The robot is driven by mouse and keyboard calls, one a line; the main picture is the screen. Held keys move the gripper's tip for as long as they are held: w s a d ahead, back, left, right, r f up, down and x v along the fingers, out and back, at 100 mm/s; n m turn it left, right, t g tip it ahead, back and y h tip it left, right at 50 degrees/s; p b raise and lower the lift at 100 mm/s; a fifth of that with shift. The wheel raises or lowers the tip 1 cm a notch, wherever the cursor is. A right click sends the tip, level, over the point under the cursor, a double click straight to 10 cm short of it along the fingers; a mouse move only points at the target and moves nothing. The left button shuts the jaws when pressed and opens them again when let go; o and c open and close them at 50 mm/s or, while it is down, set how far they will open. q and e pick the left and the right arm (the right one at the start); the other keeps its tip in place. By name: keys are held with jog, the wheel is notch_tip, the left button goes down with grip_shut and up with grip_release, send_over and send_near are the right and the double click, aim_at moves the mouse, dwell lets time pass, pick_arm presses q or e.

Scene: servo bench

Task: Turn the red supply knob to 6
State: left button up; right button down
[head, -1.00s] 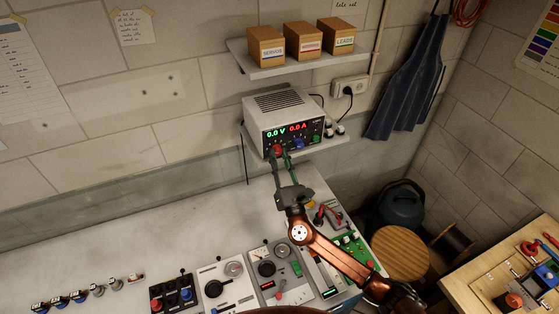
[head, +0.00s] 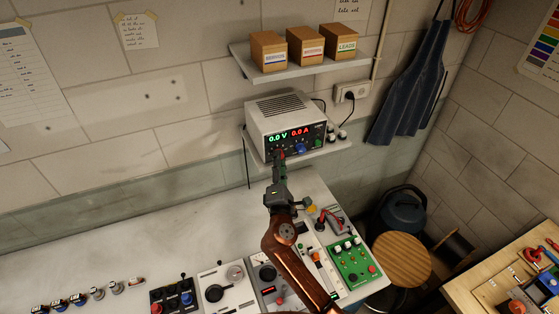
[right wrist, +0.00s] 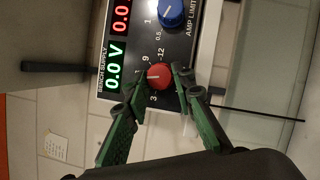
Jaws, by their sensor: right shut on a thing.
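The red supply knob (right wrist: 159,76) is on the front panel of the bench supply (head: 288,118). In the head view my gripper mostly hides it. My right gripper (head: 279,159) is shut on the knob, with one green finger on each side in the right wrist view (right wrist: 158,82). The knob's white mark points left in that view, between the printed 3 and 9. The figure there is hidden by a finger. The displays read 0.0 V and 0.0 A. My left gripper is not in view.
A blue amp-limit knob (right wrist: 171,12) sits close to the red one. The supply stands on a wall shelf (head: 327,148), below a shelf (head: 318,64) with three boxes. Several control panels, including a green one (head: 355,262), line the bench below my right arm.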

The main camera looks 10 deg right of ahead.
jog(key=shift+r+m+g+p, duration=0.1)
jog(key=shift+m+g+p, duration=0.4)
jog(key=shift+m, duration=0.7)
jog(key=c, duration=1.6)
grip_release()
jog(key=s, duration=0.4)
jog(key=s+a, duration=0.1)
jog(key=s, duration=0.3)
jog(key=s+a, duration=0.1)
jog(key=s, duration=0.2)
jog(key=shift+s+a+f, duration=0.2)
jog(key=shift+s+f, duration=0.2)
jog(key=shift+d, duration=0.1)
